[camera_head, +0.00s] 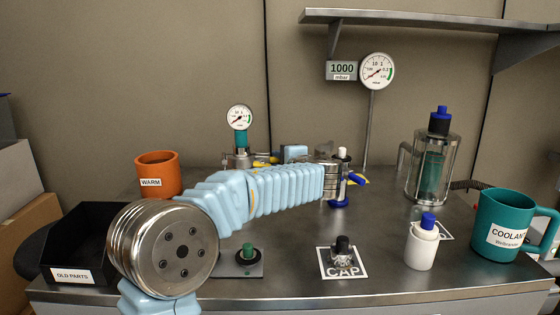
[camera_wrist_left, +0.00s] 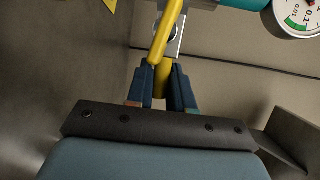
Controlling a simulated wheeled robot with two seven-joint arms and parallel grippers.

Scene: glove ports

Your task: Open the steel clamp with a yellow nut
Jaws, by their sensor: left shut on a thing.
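A steel clamp with yellow parts sits at the foot of the teal-necked gauge (camera_head: 240,140), at the back left of the bench in the head view. My left gripper (camera_head: 264,163) reaches it from the right, with my arm in front hiding part of it. In the left wrist view, the dark blue fingers of my left gripper (camera_wrist_left: 167,90) are closed around a yellow part (camera_wrist_left: 161,82). A yellow bar (camera_wrist_left: 168,35) slants up past the fingertips, with a little grey metal behind it. The clamp's full shape is hidden. My right gripper is not in view.
An orange WARM cup (camera_head: 158,174) and a black OLD PARTS bin (camera_head: 72,255) stand left. Right are a glass vessel (camera_head: 432,165), a white bottle (camera_head: 422,248) and a teal COOLANT mug (camera_head: 500,215). A shelf (camera_head: 430,20) overhangs.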

